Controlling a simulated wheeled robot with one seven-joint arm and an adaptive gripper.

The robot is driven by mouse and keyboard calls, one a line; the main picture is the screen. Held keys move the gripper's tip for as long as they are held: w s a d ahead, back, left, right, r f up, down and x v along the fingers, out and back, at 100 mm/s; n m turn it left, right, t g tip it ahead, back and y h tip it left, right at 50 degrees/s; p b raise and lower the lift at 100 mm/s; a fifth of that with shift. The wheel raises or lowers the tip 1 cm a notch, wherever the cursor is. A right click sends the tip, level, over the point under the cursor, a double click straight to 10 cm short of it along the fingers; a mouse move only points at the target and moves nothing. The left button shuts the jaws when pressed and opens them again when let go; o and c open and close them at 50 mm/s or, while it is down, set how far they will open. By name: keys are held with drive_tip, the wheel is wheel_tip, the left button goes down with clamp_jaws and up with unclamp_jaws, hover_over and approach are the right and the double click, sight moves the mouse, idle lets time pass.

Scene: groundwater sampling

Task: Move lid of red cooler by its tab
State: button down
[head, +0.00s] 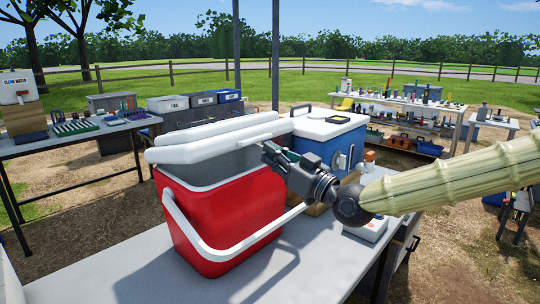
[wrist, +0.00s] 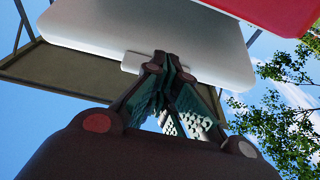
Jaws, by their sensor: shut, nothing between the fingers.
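The red cooler (head: 222,218) stands on the grey table in the head view, its white carry handle (head: 205,243) hanging across the front. Its white lid (head: 215,147) sits above the body, with a grey gap showing between lid and red wall. My gripper (head: 268,152) is at the lid's right edge. In the wrist view, the pale lid (wrist: 190,50) fills the top, with a small tab (wrist: 133,62) at its edge. My gripper's fingertips (wrist: 166,66) are together beside the tab, seemingly touching or very close. Nothing is held between them. A red part of the cooler (wrist: 285,12) shows top right.
A blue cooler with a white lid (head: 330,125) stands just behind my gripper. A small pale device (head: 367,226) sits right of the red cooler, under my arm. The front of the grey table (head: 245,272) is clear. Other loaded tables stand farther back.

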wheel_tip(320, 180, down, 2)
drive_tip(key=shift+s+d+f+b, duration=0.1)
drive_tip(key=shift+s+b, duration=0.05)
drive_tip(key=shift+b, duration=0.55)
idle(0.9)
